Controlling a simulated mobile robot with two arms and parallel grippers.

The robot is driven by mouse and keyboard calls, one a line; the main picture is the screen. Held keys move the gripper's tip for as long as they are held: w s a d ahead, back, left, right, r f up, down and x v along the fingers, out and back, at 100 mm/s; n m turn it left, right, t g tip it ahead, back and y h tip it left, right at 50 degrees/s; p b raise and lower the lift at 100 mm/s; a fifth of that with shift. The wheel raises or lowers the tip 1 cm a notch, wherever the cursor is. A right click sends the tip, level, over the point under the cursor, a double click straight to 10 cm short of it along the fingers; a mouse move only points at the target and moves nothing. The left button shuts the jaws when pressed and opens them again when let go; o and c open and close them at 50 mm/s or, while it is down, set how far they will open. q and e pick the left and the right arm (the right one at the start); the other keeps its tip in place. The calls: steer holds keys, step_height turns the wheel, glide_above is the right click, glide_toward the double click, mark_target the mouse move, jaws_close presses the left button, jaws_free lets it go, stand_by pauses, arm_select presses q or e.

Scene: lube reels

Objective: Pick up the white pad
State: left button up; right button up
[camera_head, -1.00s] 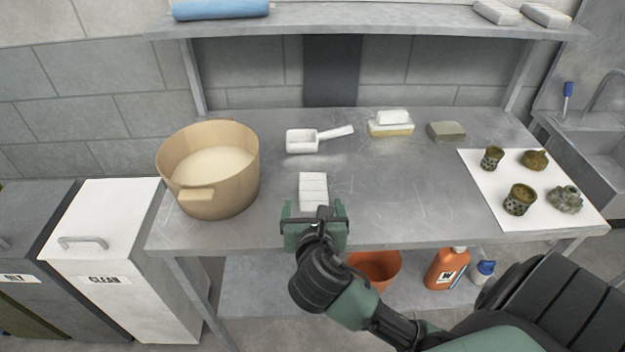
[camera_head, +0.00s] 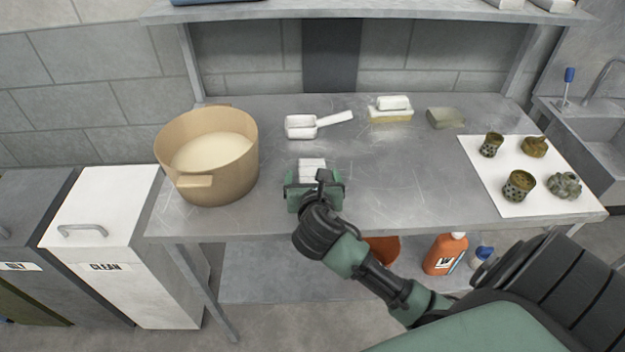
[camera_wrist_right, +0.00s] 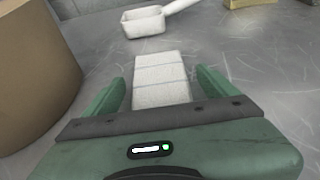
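The white pad (camera_head: 312,168) lies flat on the metal table, with crease lines across it. In the head view its near part is hidden behind my right gripper (camera_head: 314,184). In the right wrist view the white pad (camera_wrist_right: 160,80) lies between the two green fingers of my right gripper (camera_wrist_right: 160,88), with a gap on each side. The fingers are open and low over the table. My left gripper is not in view.
A tan pot (camera_head: 207,158) of pale contents stands left of the pad. A white scoop (camera_head: 302,127) lies behind it. A sponge with a white block (camera_head: 390,110) and a grey-green block (camera_head: 445,118) are farther right. A white sheet (camera_head: 490,190) holds several dirty metal parts.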

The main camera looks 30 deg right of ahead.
steer(key=c, duration=1.4)
steer(key=shift+o, duration=0.2)
